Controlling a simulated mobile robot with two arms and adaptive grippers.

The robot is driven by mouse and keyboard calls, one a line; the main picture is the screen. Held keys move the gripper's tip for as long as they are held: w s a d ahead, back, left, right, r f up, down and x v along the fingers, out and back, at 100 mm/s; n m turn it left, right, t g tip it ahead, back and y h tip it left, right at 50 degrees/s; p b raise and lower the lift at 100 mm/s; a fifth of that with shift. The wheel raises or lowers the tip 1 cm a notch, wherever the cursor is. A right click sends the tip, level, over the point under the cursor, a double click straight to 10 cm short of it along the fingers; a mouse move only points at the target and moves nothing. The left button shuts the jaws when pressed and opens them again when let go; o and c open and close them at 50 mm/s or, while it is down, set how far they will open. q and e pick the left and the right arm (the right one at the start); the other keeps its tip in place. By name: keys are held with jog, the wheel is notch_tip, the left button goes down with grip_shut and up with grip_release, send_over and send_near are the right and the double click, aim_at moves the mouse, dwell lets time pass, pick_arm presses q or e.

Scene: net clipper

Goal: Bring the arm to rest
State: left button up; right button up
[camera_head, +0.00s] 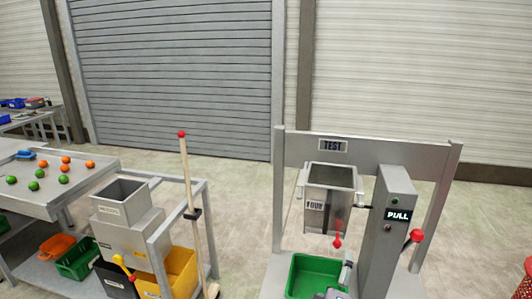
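A small grey mechanical part (334,293) shows at the bottom edge, in front of the green bin (305,268). It may be the top of my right gripper, but its fingers are not clear and I cannot tell whether it is open or shut. My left gripper is not in view. The test stand (375,152) carries a grey hopper (331,178), a column (385,225) with a PULL label and a lever with a red knob (417,235). A second red handle (337,240) hangs below the hopper.
A cart at left holds a grey hopper box (119,201), a yellow bin (181,270) and a tall wooden pole (189,180) with a red tip. A table (85,183) bears several orange and green balls. Red mesh (525,280) shows at far right. Floor between cart and stand is clear.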

jog(key=s+d+f+m+g+y, duration=0.1)
jog(key=s+d+f+m+g, duration=0.15)
jog(key=s+f, duration=0.35)
jog(key=s+d+f+m+g+y, duration=0.1)
jog(key=s+d+f+m+g, duration=0.2)
jog(key=s+f, duration=0.35)
jog(key=s+a+f+m+g+y, duration=0.2)
jog(key=s+f+g, duration=0.1)
jog(key=s, duration=0.4)
jog(key=s+a+f+m+g+y, duration=0.1)
jog(key=s+f+m+g+y, duration=0.2)
jog(key=s, duration=0.4)
notch_tip(320, 180, down, 32)
jog(key=s+n+g+h+b, duration=0.1)
jog(key=s+b, duration=0.1)
jog(key=b, duration=0.3)
jog(key=s+d+f+g+b, duration=0.1)
jog(key=s+d+f+b, duration=0.1)
jog(key=s+f, duration=1.4)
jog(key=shift+d+f+h+b, duration=0.35)
jog(key=shift+d+f, duration=0.15)
jog(key=shift+f, duration=0.3)
